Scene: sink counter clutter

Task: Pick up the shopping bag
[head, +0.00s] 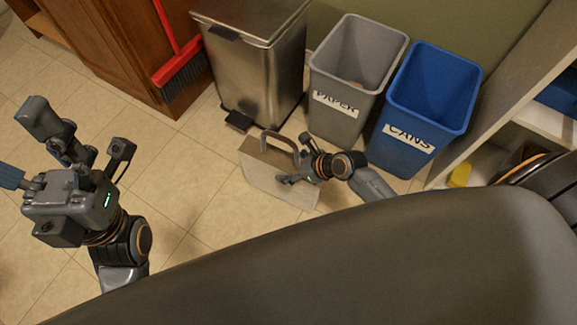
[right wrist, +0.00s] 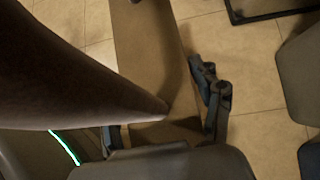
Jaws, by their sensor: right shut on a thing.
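The shopping bag (head: 277,172) is a beige, boxy bag with a brown arched handle (head: 281,136). It stands on the tiled floor in front of the bins, in the middle of the head view. My right gripper (head: 296,163) is at the bag's upper right side and is shut on its handle. In the right wrist view the brown handle (right wrist: 85,75) crosses close to the camera between the fingers, with the tan bag (right wrist: 148,45) beyond. The exact finger contact is partly hidden. My left gripper (head: 83,137) is open and empty at the left, away from the bag.
A steel pedal bin (head: 255,70), a grey PAPER bin (head: 338,95) and a blue CANS bin (head: 418,115) stand behind the bag. A red broom (head: 181,68) leans by a wooden cabinet (head: 120,45). White shelving (head: 500,110) is at the right. Floor left of the bag is clear.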

